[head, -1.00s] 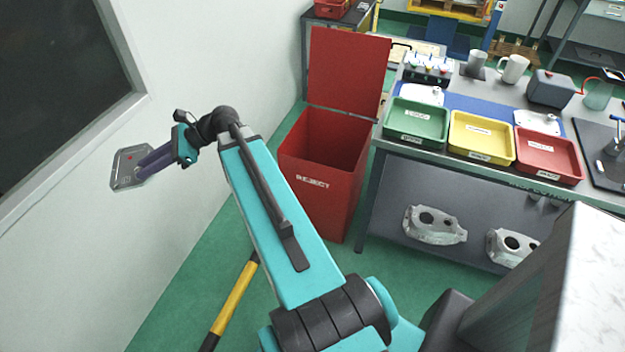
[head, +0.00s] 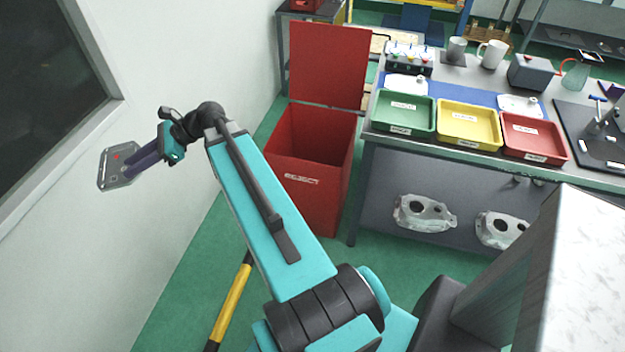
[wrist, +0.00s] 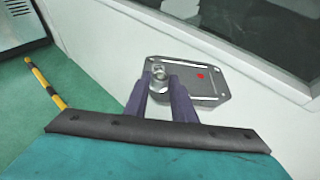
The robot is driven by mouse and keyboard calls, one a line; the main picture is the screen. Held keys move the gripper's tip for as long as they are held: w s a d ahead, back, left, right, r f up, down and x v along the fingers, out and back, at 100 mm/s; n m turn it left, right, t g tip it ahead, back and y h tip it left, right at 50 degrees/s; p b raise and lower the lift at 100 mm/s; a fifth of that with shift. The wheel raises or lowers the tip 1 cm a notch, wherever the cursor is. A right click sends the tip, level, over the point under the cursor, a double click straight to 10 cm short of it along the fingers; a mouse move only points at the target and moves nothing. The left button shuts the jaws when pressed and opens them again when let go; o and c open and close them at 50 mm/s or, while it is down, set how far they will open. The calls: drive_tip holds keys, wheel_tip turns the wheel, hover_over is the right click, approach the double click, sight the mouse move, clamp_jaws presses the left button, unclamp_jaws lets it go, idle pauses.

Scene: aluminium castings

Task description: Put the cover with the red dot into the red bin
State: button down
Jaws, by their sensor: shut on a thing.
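My gripper (head: 140,161) is shut on a flat grey metal cover (head: 113,178) with a red dot, held up in the air at the left, in front of the white wall. In the wrist view my gripper's purple fingers (wrist: 162,92) grip the cover (wrist: 206,86) near one end; the red dot faces the camera. The red bin (head: 308,185) marked REJECT stands on the floor right of my gripper, its red lid raised, apart from the cover. A shallow red tray (head: 535,150) sits on the workbench.
The workbench (head: 470,70) holds a green tray (head: 403,127), a yellow tray (head: 468,141), two more covers, mugs and a grey box. Castings lie on its lower shelf. A yellow and black pole (head: 232,300) crosses the floor. The wall and dark window (head: 45,90) are close at left.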

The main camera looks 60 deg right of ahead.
drive_tip(key=w+d+f+m+t+h+b, duration=0.15)
drive_tip(key=d+f+m+h, duration=0.3)
drive_tip(key=d, duration=0.75)
drive_tip(key=w+d+f+m+t+h+b, duration=0.1)
drive_tip(key=w+d+f+m+t+h, duration=0.15)
drive_tip(key=d+f, duration=0.6)
drive_tip(key=w+d+f+m+t+h+b, duration=0.15)
drive_tip(key=d+m+h, duration=0.25)
drive_tip(key=d, duration=1)
drive_tip(key=s+d+f+m+g+h+b, duration=0.1)
drive_tip(key=s+d+f+m+h, duration=0.2)
drive_tip(key=d, duration=0.7)
drive_tip(key=s+d+f+m+g+h+b, duration=0.1)
drive_tip(key=s+d+f+m+g+h, duration=0.1)
drive_tip(key=s+d+f, duration=0.3)
drive_tip(key=s+d+f+m+g+h+b, duration=0.1)
drive_tip(key=s+d+f+m+h, duration=0.3)
drive_tip(key=s+d, duration=0.4)
drive_tip(key=shift+s+d+m+g+h, duration=0.15)
drive_tip(key=shift+d+m+g+h, duration=0.35)
drive_tip(key=shift+d, duration=3.35)
drive_tip(key=shift+f+b, duration=0.2)
drive_tip(key=shift+b, duration=0.1)
drive_tip(key=shift+f+b, duration=2.85)
drive_tip(key=shift+b, duration=0.35)
